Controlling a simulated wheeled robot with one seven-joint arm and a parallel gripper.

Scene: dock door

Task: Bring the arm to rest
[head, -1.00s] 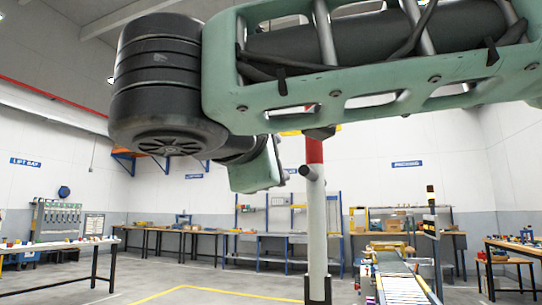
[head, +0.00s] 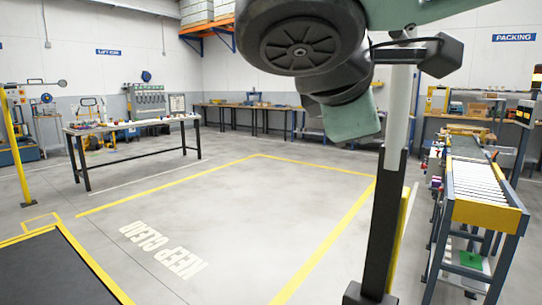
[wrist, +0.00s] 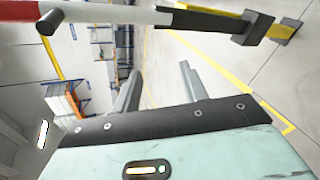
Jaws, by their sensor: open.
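My arm crosses the top of the head view, bent, with its wrist end hanging down and its pale green link above the floor. The jaws of my gripper (wrist: 160,78) show in the wrist view, two grey fingers spread apart with nothing between them. In the head view the fingers cannot be made out. The gripper touches nothing that I can see.
A post (head: 394,190) with a dark base (head: 368,294) stands close to my arm; its red and white part (wrist: 120,14) shows in the wrist view. A roller conveyor (head: 487,185) is at right, a workbench (head: 130,128) at left. The yellow-marked floor (head: 230,215) is clear.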

